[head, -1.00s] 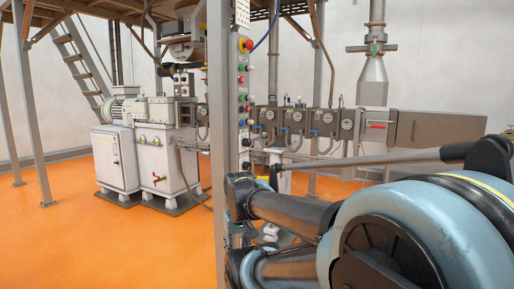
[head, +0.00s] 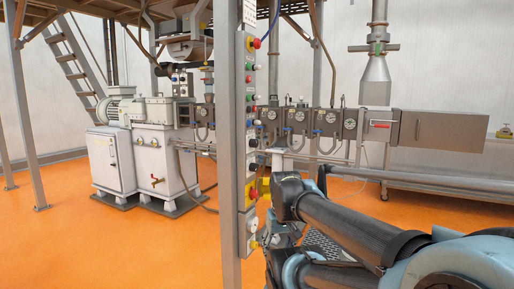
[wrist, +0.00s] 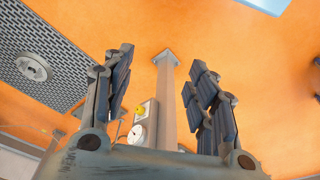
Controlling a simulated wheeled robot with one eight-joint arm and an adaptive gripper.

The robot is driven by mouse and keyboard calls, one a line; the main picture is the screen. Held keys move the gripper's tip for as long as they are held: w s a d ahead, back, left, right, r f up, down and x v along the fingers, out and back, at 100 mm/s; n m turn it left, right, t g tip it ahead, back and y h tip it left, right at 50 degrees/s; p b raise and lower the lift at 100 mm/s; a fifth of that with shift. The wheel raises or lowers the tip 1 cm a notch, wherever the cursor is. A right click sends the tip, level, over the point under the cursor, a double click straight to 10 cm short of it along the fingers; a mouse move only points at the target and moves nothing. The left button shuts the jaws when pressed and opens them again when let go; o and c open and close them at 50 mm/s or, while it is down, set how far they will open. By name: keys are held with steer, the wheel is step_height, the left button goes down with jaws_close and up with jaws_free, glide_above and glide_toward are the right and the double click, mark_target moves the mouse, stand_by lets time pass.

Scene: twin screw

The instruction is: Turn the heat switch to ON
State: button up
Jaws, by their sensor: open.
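A narrow control panel (head: 250,110) with several buttons and dark knobs runs down a grey post in the head view. Its labels are too small to read, so I cannot tell which knob is the heat switch. In the wrist view, my gripper (wrist: 161,78) is open and empty, its two ridged fingers well apart. Beyond and between the fingers show a yellow knob (wrist: 139,110) and a round white fitting (wrist: 136,133), apart from the fingers. In the head view my arm reaches toward the panel's lower part, and my gripper is not clearly visible there.
The grey post (head: 228,150) stands beside the panel, and its foot shows in the wrist view (wrist: 166,57). Grey machinery with a long barrel (head: 310,122) stands behind. A perforated metal plate (wrist: 50,62) lies left in the wrist view. Orange floor (head: 80,240) is clear at left.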

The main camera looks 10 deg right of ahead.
steer(key=w+a+r+n+y, duration=0.2)
steer(key=w+a+r+y, duration=0.25)
steer(key=w+r, duration=0.45)
steer(key=n+t+y, duration=0.8)
steer(key=y, duration=0.2)
glide_toward(257, 144)
steer(key=x, duration=1)
steer(key=shift+f, duration=0.1)
steer(key=shift+c, duration=0.3)
steer(key=c, duration=1)
